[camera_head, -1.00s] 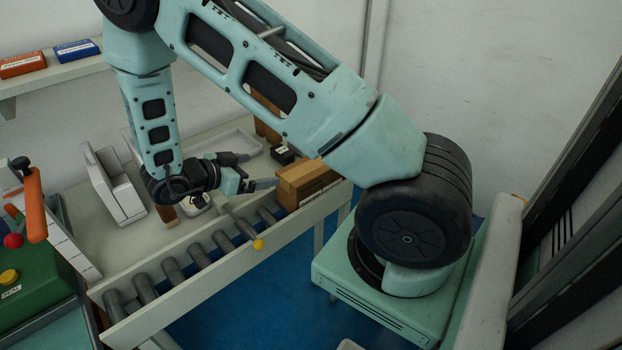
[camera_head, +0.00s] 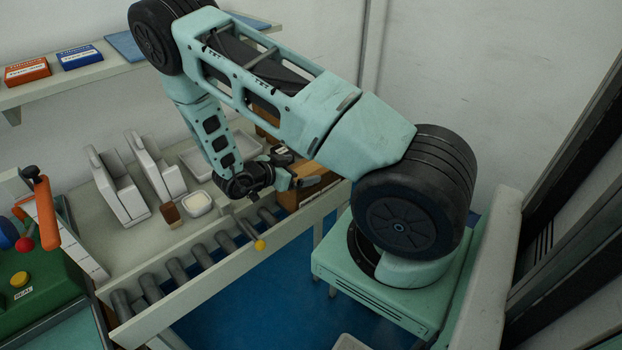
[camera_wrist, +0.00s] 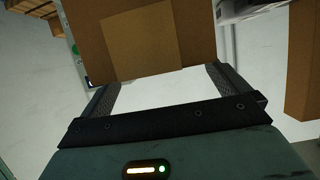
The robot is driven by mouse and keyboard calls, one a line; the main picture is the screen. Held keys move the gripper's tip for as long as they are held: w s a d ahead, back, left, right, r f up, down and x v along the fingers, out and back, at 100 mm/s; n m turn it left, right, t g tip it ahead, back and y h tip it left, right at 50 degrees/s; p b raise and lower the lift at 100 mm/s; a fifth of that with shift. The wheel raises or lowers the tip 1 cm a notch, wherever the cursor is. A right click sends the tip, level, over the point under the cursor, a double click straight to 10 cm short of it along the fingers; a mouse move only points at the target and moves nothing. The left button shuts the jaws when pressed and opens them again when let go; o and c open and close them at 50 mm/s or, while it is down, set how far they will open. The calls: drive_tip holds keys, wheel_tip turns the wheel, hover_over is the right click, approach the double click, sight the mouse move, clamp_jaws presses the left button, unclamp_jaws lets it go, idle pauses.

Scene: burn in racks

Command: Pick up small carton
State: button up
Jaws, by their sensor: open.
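A brown carton (camera_head: 290,200) sits at the right end of the roller conveyor, partly hidden by my gripper and arm. My gripper (camera_head: 312,182) is open, just above or beside this carton in the head view. In the wrist view, a brown carton (camera_wrist: 150,35) with a lighter flap or label lies at the far ends of my two spread fingers (camera_wrist: 162,78). The gap nearer the palm is empty. I cannot tell whether the fingers touch the carton.
Another brown box (camera_wrist: 304,60) stands at the right in the wrist view. A shelf (camera_head: 120,65) holds an orange box and a blue box.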

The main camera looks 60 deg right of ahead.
sight(311, 167)
drive_tip(key=shift+p+x, duration=0.4)
drive_tip(key=shift+x, duration=1.25)
drive_tip(key=shift+f, duration=0.2)
drive_tip(key=c, duration=2)
drive_tip(key=shift+o, duration=0.2)
drive_tip(key=shift+r, duration=0.1)
drive_tip(key=shift+r, duration=0.1)
